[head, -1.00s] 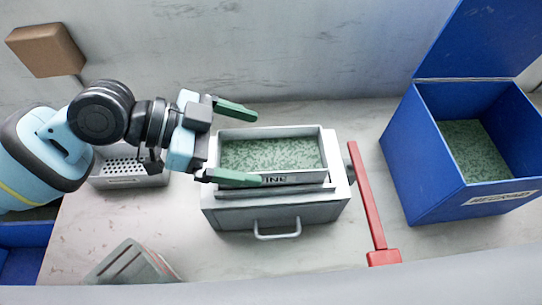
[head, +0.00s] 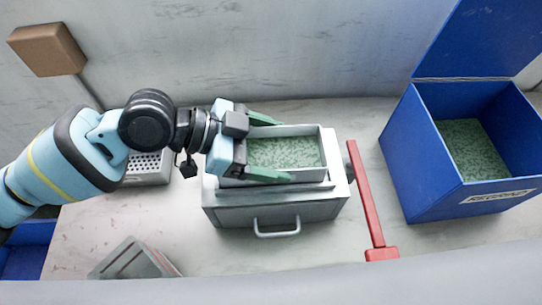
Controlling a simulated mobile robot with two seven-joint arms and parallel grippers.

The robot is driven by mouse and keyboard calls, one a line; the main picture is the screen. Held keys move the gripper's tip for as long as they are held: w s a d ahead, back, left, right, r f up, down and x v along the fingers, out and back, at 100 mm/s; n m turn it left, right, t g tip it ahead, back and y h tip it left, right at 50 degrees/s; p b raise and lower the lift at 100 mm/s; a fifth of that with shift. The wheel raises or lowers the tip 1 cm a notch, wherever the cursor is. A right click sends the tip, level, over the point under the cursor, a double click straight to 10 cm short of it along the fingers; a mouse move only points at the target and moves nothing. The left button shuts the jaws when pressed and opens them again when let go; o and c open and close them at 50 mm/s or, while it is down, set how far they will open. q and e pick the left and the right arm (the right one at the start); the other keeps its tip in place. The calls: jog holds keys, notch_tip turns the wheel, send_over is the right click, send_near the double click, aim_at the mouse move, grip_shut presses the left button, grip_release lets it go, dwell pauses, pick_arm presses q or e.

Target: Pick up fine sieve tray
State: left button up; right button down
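The fine sieve tray (head: 312,174) is a grey rectangular tray filled with green granules. It sits on top of a grey box-like machine (head: 230,216) with a front handle. My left gripper (head: 268,148) comes in from the left with its two green fingers spread, one along the tray's far side and one along its near side. The near finger hides most of the front label. I cannot tell whether the fingers touch the tray walls. My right gripper is not in view.
A blue lidded bin (head: 405,160) with green granules stands at the right. A red lever (head: 367,205) is beside the machine. A perforated grey tray (head: 150,168) lies behind my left arm. A grey container (head: 128,262) stands at the front left.

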aim_at(272, 167)
pick_arm(q)
jog(key=c, duration=0.7)
jog(key=shift+r, duration=0.1)
jog(key=shift+r, duration=0.4)
jog(key=r, duration=0.3)
jog(key=shift+s+d, duration=0.1)
jog(key=shift+s, duration=0.1)
jog(key=s+d, duration=0.2)
jog(key=s, duration=0.2)
jog(key=s+d+p, duration=0.1)
jog(key=s+d, duration=0.2)
jog(key=s, duration=0.2)
jog(key=s+d+r, duration=0.1)
jog(key=s+d, duration=0.2)
jog(key=s, duration=0.1)
jog(key=shift+s, duration=0.25)
jog(key=shift+w+a+r, duration=0.1)
jog(key=shift+a, duration=0.05)
